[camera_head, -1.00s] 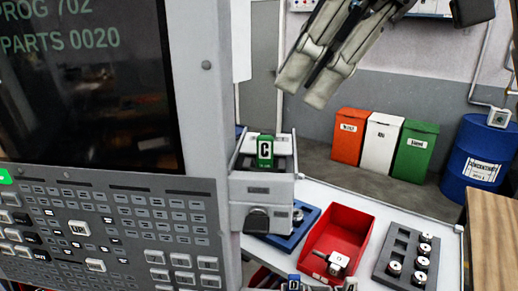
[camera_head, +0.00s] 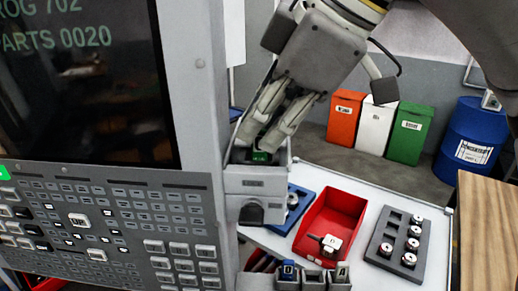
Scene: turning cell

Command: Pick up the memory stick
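A green memory stick (camera_head: 261,157) with a white letter, now mostly covered, stands in the grey holder (camera_head: 257,183) at the right edge of the control panel. My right gripper (camera_head: 255,141) points down at it from above. Its two pale fingers reach into the holder around the stick's upper part and hide most of it. Whether the fingers press on the stick cannot be made out. My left gripper is not in view.
Below the holder stand a blue D block (camera_head: 287,277) and a grey A block (camera_head: 342,272). A red bin (camera_head: 350,205) holds a small white-and-black part. A dark tray (camera_head: 378,243) holds several round parts. The control panel (camera_head: 110,225) fills the left.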

